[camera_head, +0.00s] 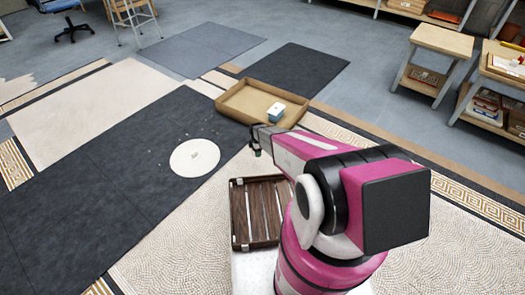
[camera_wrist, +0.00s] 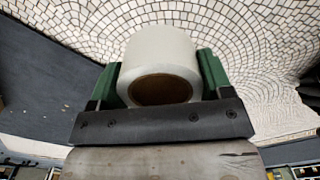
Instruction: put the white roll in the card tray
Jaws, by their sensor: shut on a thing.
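The white roll (camera_wrist: 160,48) is between the two green fingers of my gripper (camera_wrist: 159,78) in the wrist view, its dark open core facing the camera. My gripper is shut on it. In the head view my gripper (camera_head: 257,147) is held out in front of me, and the roll cannot be made out there. The card tray (camera_head: 243,102) is a shallow brown open box on the floor, just beyond my gripper in the picture. A small blue and white block (camera_head: 275,112) sits in its right part; the rest of its bottom looks bare.
A round white disc (camera_head: 194,158) lies on the dark floor panel, with small chips scattered nearby. A dark slatted wooden tray (camera_head: 262,207) is close by, below my arm. Wooden shelf units (camera_head: 440,42) stand at the upper right. The floor left of the card tray is mostly open.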

